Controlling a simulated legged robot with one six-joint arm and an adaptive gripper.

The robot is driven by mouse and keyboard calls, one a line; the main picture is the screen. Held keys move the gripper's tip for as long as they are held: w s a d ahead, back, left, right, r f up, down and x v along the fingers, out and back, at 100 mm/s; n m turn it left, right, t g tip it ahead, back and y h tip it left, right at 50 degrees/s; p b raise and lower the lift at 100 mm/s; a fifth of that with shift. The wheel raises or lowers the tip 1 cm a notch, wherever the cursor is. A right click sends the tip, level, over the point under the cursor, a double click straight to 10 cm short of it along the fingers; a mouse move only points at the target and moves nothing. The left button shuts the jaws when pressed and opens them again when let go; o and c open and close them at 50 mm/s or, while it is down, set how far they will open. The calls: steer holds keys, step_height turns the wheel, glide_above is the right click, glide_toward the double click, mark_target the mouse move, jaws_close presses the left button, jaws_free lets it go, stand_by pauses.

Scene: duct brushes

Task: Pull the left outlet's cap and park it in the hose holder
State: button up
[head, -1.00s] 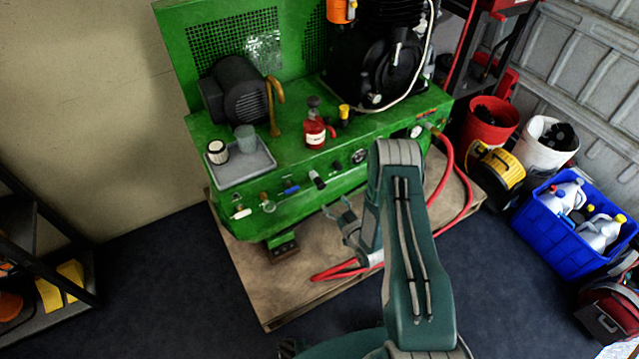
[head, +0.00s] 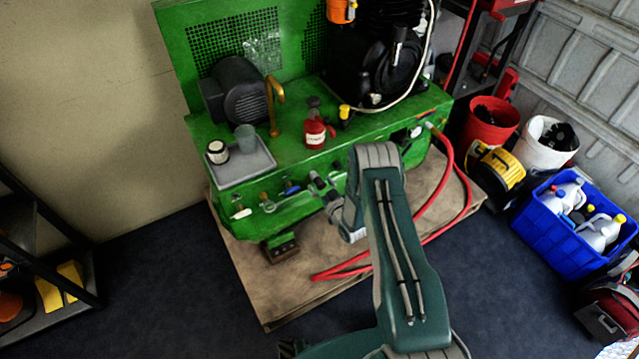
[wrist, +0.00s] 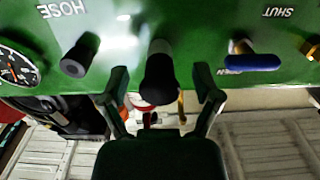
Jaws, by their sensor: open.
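The green machine's front panel (head: 300,205) carries a row of fittings. In the wrist view, which is upside down, a black cap (wrist: 160,82) on a pale stub points toward me between my fingers. A dark round fitting (wrist: 78,56) beside the inverted HOSE label sits to its left; it looks like the hose holder. My gripper (wrist: 160,88) is open, one finger on each side of the black cap, with gaps visible on both sides. In the head view my gripper (head: 325,188) is at the panel and partly hides these fittings.
A blue-handled valve (wrist: 252,62) is close to the right finger in the wrist view, and a gauge (wrist: 16,68) is at far left. A red hose (head: 445,205) loops right of my arm. A tray (head: 262,165) and red bottle (head: 314,133) stand on the machine.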

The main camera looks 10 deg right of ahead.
mark_target(323, 187)
stand_by(0.9)
jaws_close()
steer(key=shift+s, duration=0.1)
steer(key=shift+v, duration=2.9)
steer(key=shift+d, duration=0.15)
